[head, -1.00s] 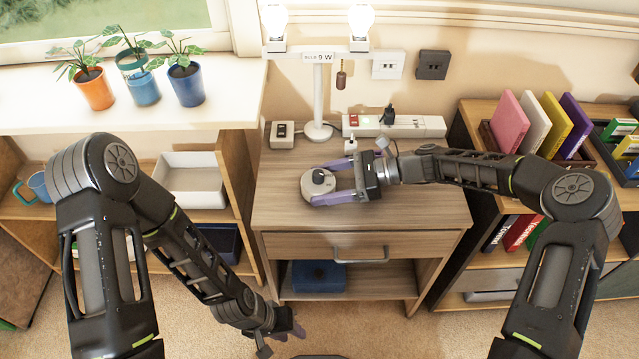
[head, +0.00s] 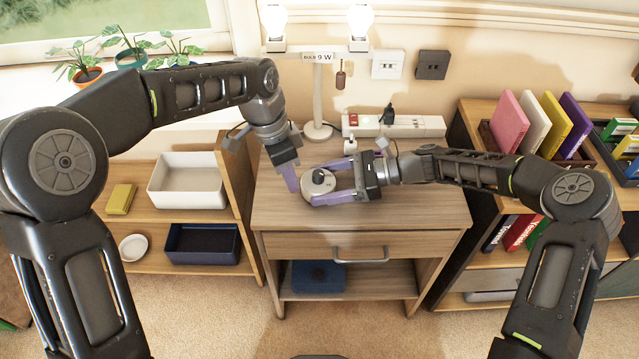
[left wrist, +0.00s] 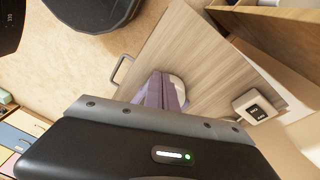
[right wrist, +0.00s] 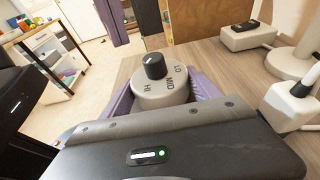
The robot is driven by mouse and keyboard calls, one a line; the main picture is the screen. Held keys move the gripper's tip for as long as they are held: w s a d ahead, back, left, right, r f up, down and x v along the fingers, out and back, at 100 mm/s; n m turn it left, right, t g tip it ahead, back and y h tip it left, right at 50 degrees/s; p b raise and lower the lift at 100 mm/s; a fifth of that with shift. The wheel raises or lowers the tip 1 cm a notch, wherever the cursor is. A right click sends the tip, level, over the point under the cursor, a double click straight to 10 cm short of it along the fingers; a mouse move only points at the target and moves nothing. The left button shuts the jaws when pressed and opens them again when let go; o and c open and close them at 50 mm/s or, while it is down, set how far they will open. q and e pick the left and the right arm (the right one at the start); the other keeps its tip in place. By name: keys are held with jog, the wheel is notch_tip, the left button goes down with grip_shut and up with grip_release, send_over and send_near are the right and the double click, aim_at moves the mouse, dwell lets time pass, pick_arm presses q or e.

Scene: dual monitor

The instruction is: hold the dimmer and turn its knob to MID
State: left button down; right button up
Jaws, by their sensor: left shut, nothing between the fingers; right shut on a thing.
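The dimmer (head: 322,189) is a round pale grey body with a black knob (right wrist: 155,66) on top, lying on the small wooden cabinet. In the right wrist view its face reads LO, MID and HI. The knob's small white mark faces the HI side, not MID. My right gripper (head: 335,181) is shut on the dimmer, its purple fingers on either side of the body.
A lamp stand (head: 318,100) with two lit bulbs and a "BULB 9 W" label stands behind. A power strip (head: 400,126) lies at the back right. A switch box (left wrist: 255,107) is near the back left. The cabinet's front and right top are clear.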

aim_at(309, 187)
pick_arm(q)
jog(key=w+d+r+n+t, duration=0.1)
jog(key=w+d+r, duration=0.1)
jog(key=w+r, duration=0.2)
jog(key=shift+r+n+t, duration=0.3)
jog(key=shift+r+t, duration=0.1)
jog(key=shift+r, duration=0.5)
jog(key=shift+d+f, duration=0.1)
jog(key=shift+f, duration=0.05)
jog(key=shift+s+a+x, duration=0.15)
jog(key=shift+a+x, duration=0.05)
jog(key=shift+x, duration=0.9)
jog(key=shift+s+a+x, duration=0.1)
jog(key=shift+a+x, duration=0.15)
jog(key=shift+x, duration=0.9)
jog(key=shift+s+a+x, duration=0.15)
jog(key=shift+a+x, duration=0.05)
jog(key=shift+x, duration=0.9)
jog(key=shift+d+f, duration=0.15)
jog(key=shift+d, duration=0.15)
